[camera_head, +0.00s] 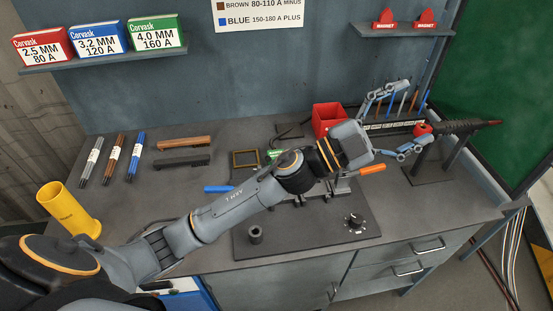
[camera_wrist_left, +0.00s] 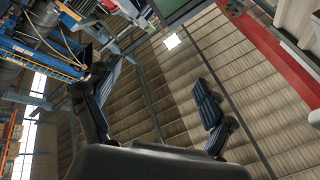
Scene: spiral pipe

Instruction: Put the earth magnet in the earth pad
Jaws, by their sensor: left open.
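My left gripper (camera_head: 413,113) reaches to the right over the workbench with its fingers spread wide. In the left wrist view (camera_wrist_left: 155,105) nothing is between its fingers. A small red piece (camera_head: 423,129), possibly the earth magnet, is at the dark spiral pipe (camera_head: 466,127), close to the lower finger; I cannot tell whether they touch. Two red pieces, the left one (camera_head: 385,18) and the right one (camera_head: 425,19), stand above MAGNET labels on the upper right shelf (camera_head: 405,32). I cannot tell which thing is the earth pad. My right gripper is out of view.
An empty-looking brass-coloured frame (camera_head: 234,158), a yellow cylinder (camera_head: 70,210) and several rods lie or stand to the left. A dark plate with a knob (camera_head: 355,222) is at the front. My arm covers the bench middle.

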